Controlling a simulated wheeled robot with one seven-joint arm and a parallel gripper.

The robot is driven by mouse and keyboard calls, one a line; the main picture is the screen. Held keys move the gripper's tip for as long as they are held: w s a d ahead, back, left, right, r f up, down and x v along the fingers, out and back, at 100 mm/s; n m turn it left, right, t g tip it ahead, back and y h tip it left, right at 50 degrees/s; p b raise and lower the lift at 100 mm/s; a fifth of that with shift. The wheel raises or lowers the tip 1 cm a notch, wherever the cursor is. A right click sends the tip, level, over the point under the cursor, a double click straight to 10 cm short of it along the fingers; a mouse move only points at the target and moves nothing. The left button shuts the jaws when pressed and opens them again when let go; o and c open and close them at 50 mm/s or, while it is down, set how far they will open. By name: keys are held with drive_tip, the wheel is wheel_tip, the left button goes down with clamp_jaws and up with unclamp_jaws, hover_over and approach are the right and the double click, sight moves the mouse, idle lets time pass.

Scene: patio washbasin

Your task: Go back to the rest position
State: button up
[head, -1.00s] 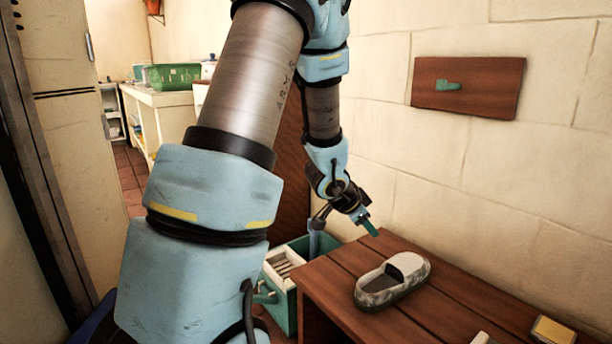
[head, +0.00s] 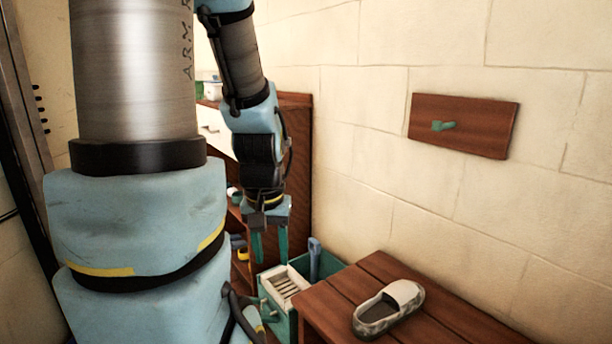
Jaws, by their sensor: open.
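My gripper (head: 270,246) hangs pointing down in the head view, with its two green fingers apart and nothing between them. It appears above and a little left of the green crate. My arm fills the left of the view and hides much of what lies behind it.
A grey slip-on shoe (head: 388,308) rests on the brown wooden bench (head: 440,325). The green crate (head: 326,264) beside the bench holds a white slatted tray (head: 283,283) and a blue-grey handled item (head: 314,258). A wooden board with a green peg (head: 464,125) is on the wall. A brown shelf (head: 297,190) stands behind my gripper.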

wheel_tip(320, 180, up, 21)
drive_tip(key=p, duration=1.8)
drive_tip(key=shift+f, duration=0.15)
